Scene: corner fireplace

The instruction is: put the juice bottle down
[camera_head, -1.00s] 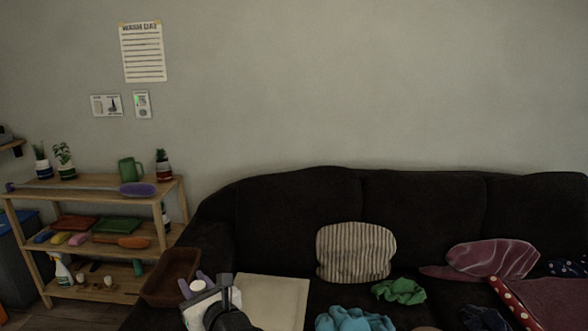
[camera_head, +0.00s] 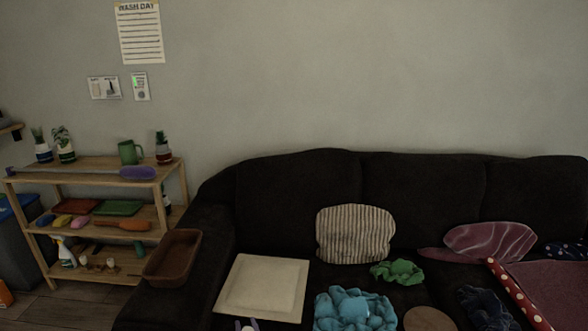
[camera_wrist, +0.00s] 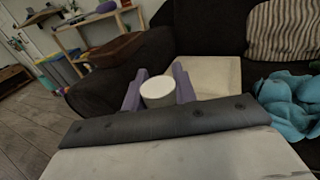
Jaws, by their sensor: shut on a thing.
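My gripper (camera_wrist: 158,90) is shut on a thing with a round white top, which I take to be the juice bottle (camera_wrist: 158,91). The purple fingers stand on either side of it, and its lower part is hidden in the wrist view. In the head view only the fingertips of my gripper (camera_head: 246,325) show, at the bottom edge. They are just in front of a cream square tray or board (camera_head: 262,289) on the dark sofa (camera_head: 300,185). The cream square also shows beyond the fingers in the wrist view (camera_wrist: 212,75).
A brown open tray (camera_head: 172,258) sits on the sofa's left arm. A turquoise cloth (camera_head: 352,308), a green cloth (camera_head: 397,272) and a striped cushion (camera_head: 356,234) lie to the right. A wooden shelf (camera_head: 100,172) stands at left. The cream square looks bare.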

